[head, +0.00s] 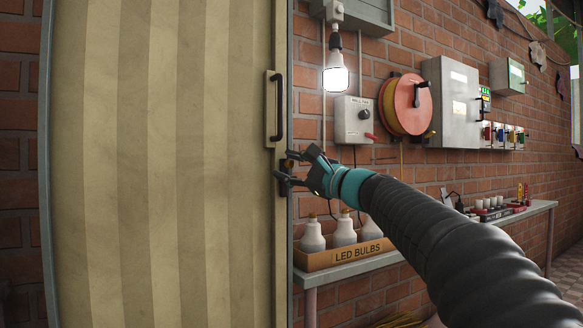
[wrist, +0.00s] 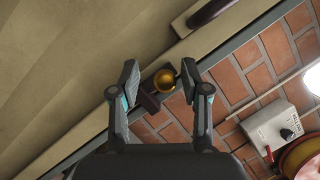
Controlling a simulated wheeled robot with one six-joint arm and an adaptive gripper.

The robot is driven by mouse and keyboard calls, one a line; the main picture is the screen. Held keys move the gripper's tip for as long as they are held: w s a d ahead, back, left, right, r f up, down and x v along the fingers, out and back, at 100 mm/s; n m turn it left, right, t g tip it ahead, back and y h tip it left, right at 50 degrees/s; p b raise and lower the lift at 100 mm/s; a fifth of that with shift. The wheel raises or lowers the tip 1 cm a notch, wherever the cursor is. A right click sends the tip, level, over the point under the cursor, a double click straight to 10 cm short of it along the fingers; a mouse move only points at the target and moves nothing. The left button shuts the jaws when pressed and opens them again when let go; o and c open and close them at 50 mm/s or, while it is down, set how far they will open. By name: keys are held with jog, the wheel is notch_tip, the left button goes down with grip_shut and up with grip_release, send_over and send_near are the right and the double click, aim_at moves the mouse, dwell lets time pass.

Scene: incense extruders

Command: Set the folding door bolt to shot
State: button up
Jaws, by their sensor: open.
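The cream folding door (head: 175,170) fills the left of the head view, and its pleated face also shows in the wrist view (wrist: 60,60). The dark door bolt (head: 283,186) sits at the door's right edge, below the handle. Its round brass knob (head: 287,163) shows in the wrist view (wrist: 164,80) with the dark bolt body (wrist: 150,103) beside it. My gripper (head: 297,172) is open at the bolt. In the wrist view its fingertips (wrist: 160,75) are on either side of the knob, with the right one close to it. I cannot tell whether the bolt is shot.
A dark door handle (head: 276,105) is above the bolt. A brick wall right of the door carries a lit bulb (head: 335,78), a switch box (head: 354,120), a cable reel (head: 406,104) and a grey cabinet (head: 452,101). A box of LED bulbs (head: 345,256) stands on a shelf below.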

jog(key=v, duration=1.2)
jog(key=s+d+f+n+g+h, duration=0.1)
jog(key=s+f+n+g+h, duration=0.25)
jog(key=f, duration=0.85)
jog(key=s+d+f+n+g+h, duration=0.1)
jog(key=s+f+n+g+h, duration=0.3)
jog(key=f, duration=0.8)
jog(key=s+d+f+n+h+p, duration=0.1)
jog(key=s+d+f+n+h, duration=0.1)
jog(key=s, duration=0.5)
jog(key=s+d+f+n+h+p, duration=0.2)
jog(key=s+d+f+h, duration=0.1)
jog(key=s, duration=0.5)
jog(key=s+d+f+n+h+p, duration=0.2)
jog(key=s+d+f+h, duration=0.1)
jog(key=s+f, duration=0.3)
jog(key=shift+s+d+n+t+h, duration=0.35)
jog(key=shift+s+h, duration=0.1)
jog(key=shift+s, duration=0.65)
